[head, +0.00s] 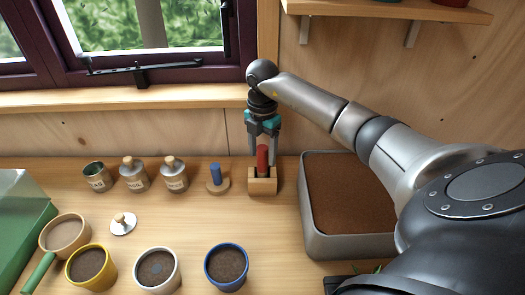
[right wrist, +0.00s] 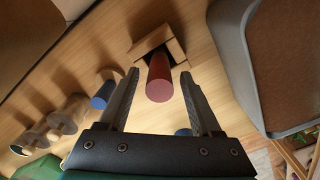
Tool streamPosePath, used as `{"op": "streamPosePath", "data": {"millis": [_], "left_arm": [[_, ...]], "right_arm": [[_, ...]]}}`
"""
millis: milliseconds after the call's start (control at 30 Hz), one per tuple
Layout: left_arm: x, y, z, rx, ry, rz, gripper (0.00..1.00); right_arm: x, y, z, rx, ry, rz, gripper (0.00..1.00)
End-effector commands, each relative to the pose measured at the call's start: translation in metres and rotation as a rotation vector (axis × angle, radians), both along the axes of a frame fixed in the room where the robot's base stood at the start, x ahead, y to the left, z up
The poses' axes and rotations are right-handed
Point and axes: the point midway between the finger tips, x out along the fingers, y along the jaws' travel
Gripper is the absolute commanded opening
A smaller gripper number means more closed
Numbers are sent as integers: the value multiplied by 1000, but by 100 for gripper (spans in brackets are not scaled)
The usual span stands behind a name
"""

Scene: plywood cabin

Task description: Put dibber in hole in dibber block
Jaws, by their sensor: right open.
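The dibber (head: 262,158) is a red cylinder. It stands upright in the wooden dibber block (head: 262,187) on the bench; how deep it sits and the hole itself are hidden. My right gripper (head: 264,150) points down from above, with its fingers on either side of the red dibber's upper part. In the right wrist view, the dibber (right wrist: 159,80) shows end-on between the two spread fingers, with gaps on both sides. The block (right wrist: 172,43) shows beyond it. My left gripper is in neither view.
A blue peg on a round wooden base (head: 217,186) stands close left of the block. A grey soil tray (head: 310,205) is close on the right. Labelled tins (head: 174,178) stand farther left. Soil-filled pots (head: 227,267) line the front. The window wall is behind.

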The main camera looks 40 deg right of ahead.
Motion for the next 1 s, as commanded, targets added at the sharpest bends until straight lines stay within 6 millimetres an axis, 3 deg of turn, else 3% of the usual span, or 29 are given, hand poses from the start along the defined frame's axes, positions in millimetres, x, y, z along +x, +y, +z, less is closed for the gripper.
{"op": "streamPosePath", "data": {"millis": [167, 600, 1000], "left_arm": [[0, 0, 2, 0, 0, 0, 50], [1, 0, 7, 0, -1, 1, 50], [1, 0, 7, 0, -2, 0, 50]], "right_arm": [[0, 0, 7, -1, -2, 0, 66], [1, 0, 73, -1, -2, -1, 66], [0, 0, 79, 0, 0, 0, 66]]}}
